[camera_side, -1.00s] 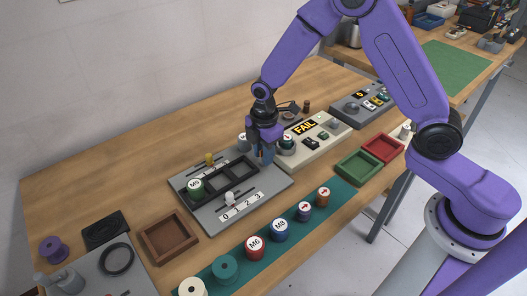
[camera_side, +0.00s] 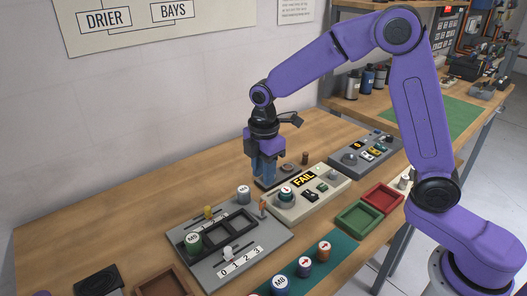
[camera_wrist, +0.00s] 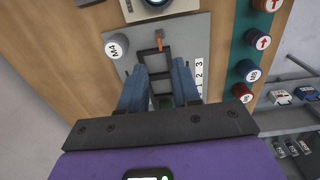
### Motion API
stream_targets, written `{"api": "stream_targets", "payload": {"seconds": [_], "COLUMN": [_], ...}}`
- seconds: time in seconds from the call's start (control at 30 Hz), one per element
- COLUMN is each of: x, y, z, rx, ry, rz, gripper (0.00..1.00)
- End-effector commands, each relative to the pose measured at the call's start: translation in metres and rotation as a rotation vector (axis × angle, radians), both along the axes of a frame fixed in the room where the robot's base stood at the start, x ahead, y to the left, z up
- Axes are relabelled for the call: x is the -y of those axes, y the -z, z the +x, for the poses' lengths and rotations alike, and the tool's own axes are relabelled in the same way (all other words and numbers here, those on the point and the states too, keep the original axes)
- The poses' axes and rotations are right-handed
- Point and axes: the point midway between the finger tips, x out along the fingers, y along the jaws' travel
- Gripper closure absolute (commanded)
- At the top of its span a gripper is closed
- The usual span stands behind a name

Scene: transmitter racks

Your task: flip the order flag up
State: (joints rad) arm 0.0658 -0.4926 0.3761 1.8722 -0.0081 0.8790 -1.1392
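A small orange piece (camera_side: 263,208), which looks like the order flag, stands at the right end of the grey panel (camera_side: 277,238). It appears upright in the side view. In the wrist view the orange piece (camera_wrist: 160,42) shows just beyond my fingertips, at the panel's edge. My gripper (camera_side: 264,183) hangs fingers-down above the bench, behind the flag in the side view and apart from it. In the wrist view my gripper's (camera_wrist: 160,68) two blue fingers are spread with nothing between them.
The M4 cylinder (camera_side: 243,194) and a green-sided cylinder (camera_side: 193,242) are by or on the panel. The FAIL unit (camera_side: 318,196) stands close on the right. Green (camera_side: 337,223) and red (camera_side: 403,202) trays lie farther right.

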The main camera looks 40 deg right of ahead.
Motion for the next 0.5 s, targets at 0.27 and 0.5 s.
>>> {"api": "stream_targets", "payload": {"seconds": [0.27,0.5], "x": [-0.001,0.000], "y": [-0.045,-0.056], "z": [0.000,-0.001], "rx": [0.002,0.000], "ry": [0.000,0.000], "rz": [0.001,0.000], "gripper": [0.68,0.68]}}
